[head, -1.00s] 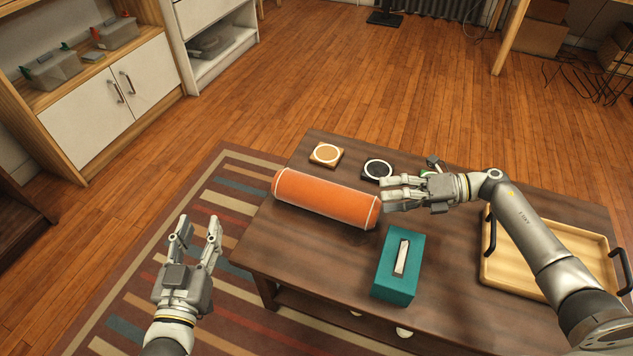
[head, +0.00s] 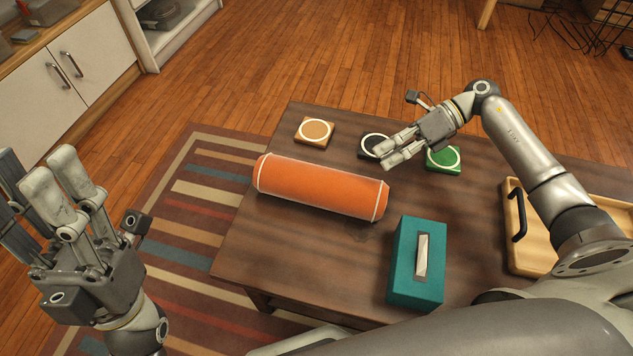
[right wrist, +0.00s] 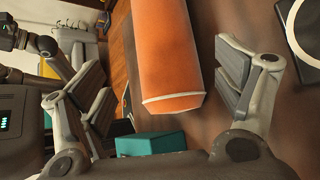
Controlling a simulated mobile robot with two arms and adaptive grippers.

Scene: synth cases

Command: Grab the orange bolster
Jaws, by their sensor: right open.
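The orange bolster (head: 318,187) lies on its side on the dark wooden table, with white piping at its ends. My right gripper (head: 384,152) is open and empty, above the table just behind the bolster's right end. In the right wrist view, the bolster's end (right wrist: 168,60) shows between my open right fingers (right wrist: 165,85), with no clear contact. My left gripper (head: 45,185) is at the left of the head view, fingers apart and empty, over the floor and rug side, away from the bolster.
A teal tissue box (head: 418,262) stands in front of the bolster's right end. Orange (head: 314,131), black (head: 366,146) and green (head: 443,158) coasters lie behind it. A wooden tray (head: 520,230) with black handles is at the right. The table's left front is clear.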

